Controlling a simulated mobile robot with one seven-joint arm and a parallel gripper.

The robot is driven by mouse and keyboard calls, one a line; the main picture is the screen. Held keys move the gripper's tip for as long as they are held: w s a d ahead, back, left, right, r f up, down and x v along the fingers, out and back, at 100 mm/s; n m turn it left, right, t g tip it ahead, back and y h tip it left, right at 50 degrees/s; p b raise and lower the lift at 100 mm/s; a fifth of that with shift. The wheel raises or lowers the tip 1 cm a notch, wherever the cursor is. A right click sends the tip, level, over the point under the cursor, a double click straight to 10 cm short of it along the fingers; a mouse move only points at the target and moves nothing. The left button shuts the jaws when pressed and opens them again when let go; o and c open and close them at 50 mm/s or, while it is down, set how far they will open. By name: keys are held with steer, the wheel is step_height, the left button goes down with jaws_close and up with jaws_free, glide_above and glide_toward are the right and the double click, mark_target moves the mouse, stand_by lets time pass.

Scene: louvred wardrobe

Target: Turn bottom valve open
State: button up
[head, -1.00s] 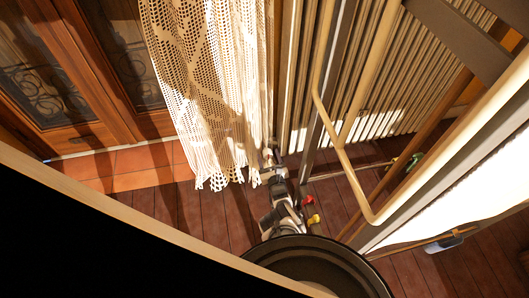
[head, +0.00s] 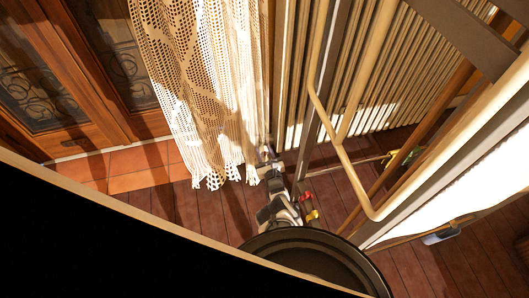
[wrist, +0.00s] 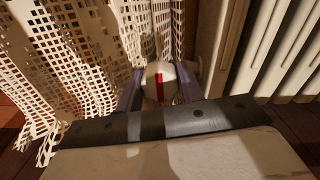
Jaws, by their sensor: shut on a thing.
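The bottom valve (wrist: 158,80) is a round whitish knob with a red mark, low beside the radiator in the wrist view. My gripper (wrist: 159,92) has one finger on each side of the knob and is shut on it. In the head view my gripper (head: 267,158) is low by the curtain's hem, near the radiator's lower end. The knob is too small there to make out clearly, and its pipe is hidden in the wrist view.
A lace curtain (head: 195,80) hangs close to the left of my gripper. The ribbed radiator (wrist: 285,50) stands to the right. A pale tubular frame (head: 345,165) rises right of my arm. A glazed wooden door (head: 125,65) is at the left, above tiled floor (head: 200,215).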

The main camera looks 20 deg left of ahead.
steer(key=shift+n, duration=0.4)
steer(key=n, duration=0.3)
steer(key=shift+a+n, duration=0.1)
steer(key=shift+n, duration=0.3)
steer(key=n, duration=0.8)
steer(key=shift+f+n+h, duration=0.1)
steer(key=shift+n+h, duration=0.2)
steer(key=shift+n, duration=0.1)
steer(key=n, duration=0.4)
steer(key=shift+a, duration=0.1)
steer(key=o, duration=1)
steer(key=shift+s, duration=0.15)
